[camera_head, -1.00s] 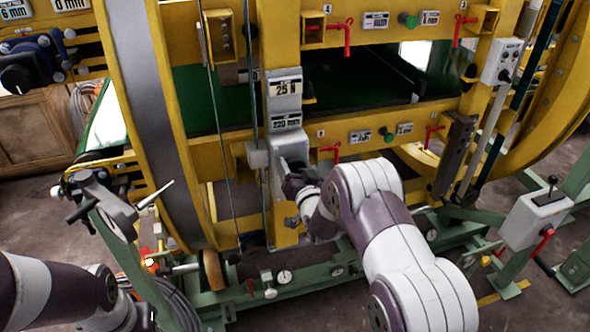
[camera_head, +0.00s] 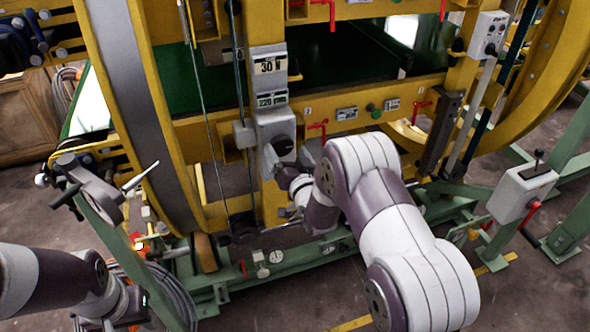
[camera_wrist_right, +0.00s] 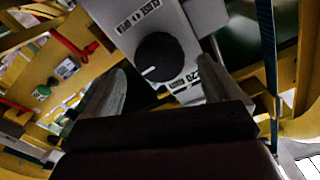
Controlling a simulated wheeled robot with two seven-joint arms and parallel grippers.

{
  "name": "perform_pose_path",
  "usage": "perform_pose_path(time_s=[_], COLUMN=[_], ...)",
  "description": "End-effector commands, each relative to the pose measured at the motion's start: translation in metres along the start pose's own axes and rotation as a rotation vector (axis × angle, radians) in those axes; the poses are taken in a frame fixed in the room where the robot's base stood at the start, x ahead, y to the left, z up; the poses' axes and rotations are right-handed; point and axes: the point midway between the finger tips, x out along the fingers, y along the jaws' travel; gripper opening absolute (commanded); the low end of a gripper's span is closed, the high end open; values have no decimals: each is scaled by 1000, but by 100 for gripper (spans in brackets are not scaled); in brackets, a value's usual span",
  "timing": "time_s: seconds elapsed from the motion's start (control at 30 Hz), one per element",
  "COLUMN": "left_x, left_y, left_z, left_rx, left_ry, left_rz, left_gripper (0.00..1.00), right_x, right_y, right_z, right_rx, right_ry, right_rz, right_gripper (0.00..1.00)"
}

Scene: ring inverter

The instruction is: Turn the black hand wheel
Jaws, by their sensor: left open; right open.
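The black hand wheel (camera_head: 283,145) is a round knob on the front of a grey box (camera_head: 270,122) on the yellow post. In the right wrist view the wheel (camera_wrist_right: 158,57) has a white pointer line and lies ahead of my gripper. My right gripper (camera_head: 270,164) is just below the wheel in the head view. Its two fingers (camera_wrist_right: 165,82) are apart and nothing is between them; no contact with the wheel can be made out. Of my left arm, only links show at the lower left in the head view; its fingers cannot be seen.
The display (camera_head: 269,66) above reads 30, with a 220 label below. Thin cables hang left of the box. Red levers (camera_head: 318,127) and a green button (camera_head: 377,112) sit on the yellow beam to the right. A grey control box (camera_head: 522,190) stands at the right.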

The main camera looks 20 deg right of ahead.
Motion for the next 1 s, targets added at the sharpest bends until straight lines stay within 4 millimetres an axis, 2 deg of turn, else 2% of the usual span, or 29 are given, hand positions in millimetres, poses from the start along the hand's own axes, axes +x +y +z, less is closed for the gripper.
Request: perform_pose_path(time_s=[0.2, 0.37, 0.5, 0.9, 0.97, 1.0], left_x=[9, 11, 11, 11, 11, 11], left_y=[0, 0, 0, 0, 0, 0], left_z=[1, 1, 1, 1, 1, 1], left_rx=[0, 0, 0, 0, 0, 0], left_ry=[0, 0, 0, 0, 0, 0], left_rz=[0, 0, 0, 0, 0, 0], left_gripper=[43, 43, 43, 43, 43, 43], right_x=[-57, -81, -87, -86, -87, -88], right_y=[1, 1, 0, 0, 4, 10], right_z=[1, 0, -1, 0, 8, 22], right_rx=[0, 0, 0, -6, -24, -45], right_ry=[1, 1, 3, 1, -41, -107], right_rz=[1, 1, 0, 1, 18, 45], right_gripper=[91, 91, 91, 91, 91, 91])
